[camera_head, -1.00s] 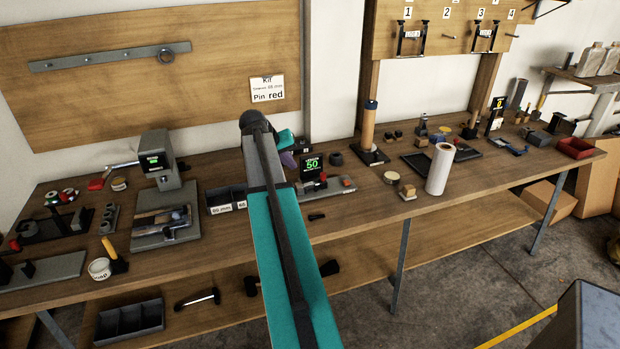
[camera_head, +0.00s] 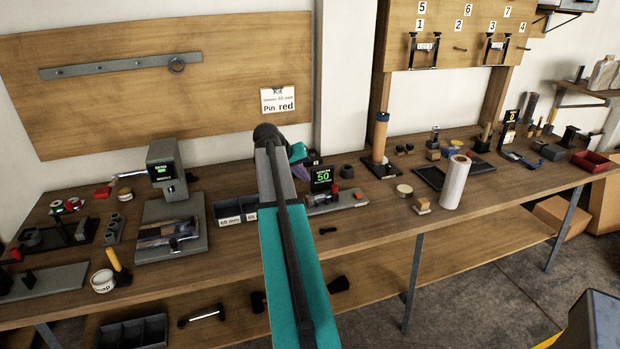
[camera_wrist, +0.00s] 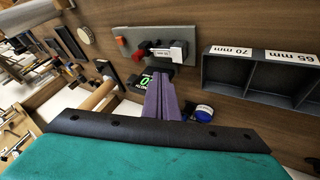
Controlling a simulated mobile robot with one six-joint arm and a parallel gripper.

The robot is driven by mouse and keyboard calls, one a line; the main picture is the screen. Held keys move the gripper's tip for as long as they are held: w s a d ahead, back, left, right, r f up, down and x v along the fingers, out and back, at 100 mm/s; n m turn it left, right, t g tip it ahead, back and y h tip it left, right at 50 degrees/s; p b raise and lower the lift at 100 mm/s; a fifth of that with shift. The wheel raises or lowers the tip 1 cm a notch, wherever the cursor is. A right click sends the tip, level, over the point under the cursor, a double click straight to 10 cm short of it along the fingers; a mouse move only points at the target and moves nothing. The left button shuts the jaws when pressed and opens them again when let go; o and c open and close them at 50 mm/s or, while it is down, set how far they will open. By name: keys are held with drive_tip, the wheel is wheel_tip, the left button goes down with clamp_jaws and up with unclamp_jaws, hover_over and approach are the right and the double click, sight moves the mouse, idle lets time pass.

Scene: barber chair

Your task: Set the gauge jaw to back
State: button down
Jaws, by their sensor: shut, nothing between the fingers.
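The gauge is a grey base plate with a dark display (camera_head: 321,178) reading a green 50, on the bench right of the arm in the head view. My gripper (camera_wrist: 163,76) has purple fingers, shut and empty. They overlap the gauge's display in the wrist view; I cannot tell whether they touch it. In the head view my arm hides most of the gripper.
Labelled dark bins (camera_head: 229,214) stand left of the gauge; they also show close by in the wrist view (camera_wrist: 262,76). A blue-and-white round item (camera_wrist: 202,113) is by the fingers. A white roll (camera_head: 455,182) stands farther right. The bench front beside the gauge is mostly clear.

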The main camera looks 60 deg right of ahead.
drive_tip(key=p, duration=0.2)
approach(332, 193)
drive_tip(key=w+f, duration=0.2)
drive_tip(key=w, duration=0.1)
drive_tip(key=shift+w+f, duration=0.2)
drive_tip(key=shift+f, duration=0.15)
drive_tip(key=shift+s+d+p, duration=0.5)
drive_tip(key=shift+s+d, duration=0.5)
drive_tip(key=shift+s, duration=0.05)
drive_tip(key=shift+s+d+f, duration=0.1)
drive_tip(key=shift+s+d, duration=0.3)
drive_tip(key=shift+w, duration=0.15)
